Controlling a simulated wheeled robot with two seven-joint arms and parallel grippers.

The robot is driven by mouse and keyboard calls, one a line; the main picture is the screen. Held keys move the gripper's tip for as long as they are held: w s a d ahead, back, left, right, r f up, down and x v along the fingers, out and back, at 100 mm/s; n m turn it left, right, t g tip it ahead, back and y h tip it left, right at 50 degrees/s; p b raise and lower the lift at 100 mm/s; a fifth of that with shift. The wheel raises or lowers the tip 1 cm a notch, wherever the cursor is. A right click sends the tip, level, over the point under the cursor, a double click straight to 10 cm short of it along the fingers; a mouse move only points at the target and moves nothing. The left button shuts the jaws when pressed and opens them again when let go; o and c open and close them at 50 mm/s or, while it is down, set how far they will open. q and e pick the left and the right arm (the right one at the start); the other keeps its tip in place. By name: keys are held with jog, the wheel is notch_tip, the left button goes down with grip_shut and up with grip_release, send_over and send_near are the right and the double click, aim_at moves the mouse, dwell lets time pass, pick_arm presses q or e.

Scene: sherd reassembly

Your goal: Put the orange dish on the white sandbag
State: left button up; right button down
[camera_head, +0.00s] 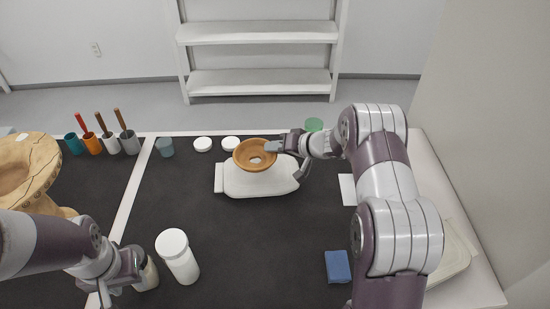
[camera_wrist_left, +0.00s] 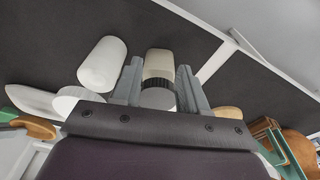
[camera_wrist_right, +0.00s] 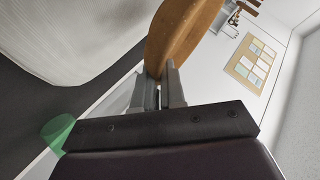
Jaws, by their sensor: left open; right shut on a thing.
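The orange dish (camera_head: 243,160) is a round, shallow, hollow piece, seen over the white sandbag (camera_head: 258,185). My right gripper (camera_head: 279,145) is shut on the dish's right rim. In the right wrist view the fingers (camera_wrist_right: 160,85) pinch the edge of the dish (camera_wrist_right: 180,35), with the pale sandbag (camera_wrist_right: 65,35) beside it. I cannot tell whether the dish's underside touches the sandbag. My left gripper (camera_head: 140,268) is at lower left by a cream-bodied jar (camera_head: 149,275). In the left wrist view its fingers (camera_wrist_left: 158,85) are open, with the jar (camera_wrist_left: 158,64) showing between them.
A white lidded jar (camera_head: 178,258) stands right of my left gripper. Two white lids (camera_head: 203,144) lie behind the sandbag. Tool cups (camera_head: 92,143) and a large tan vessel (camera_head: 25,170) are at left. A blue block (camera_head: 338,266) lies front right. The dark mat's centre is clear.

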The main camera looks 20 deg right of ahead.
aim_at(275, 167)
notch_tip(275, 167, down, 3)
jog(key=shift+s+f+b, duration=0.1)
jog(key=shift+f+b, duration=0.1)
jog(key=shift+b, duration=0.1)
jog(key=shift+f, duration=0.15)
jog(key=c, duration=1.2)
grip_release()
jog(key=shift+f, duration=0.15)
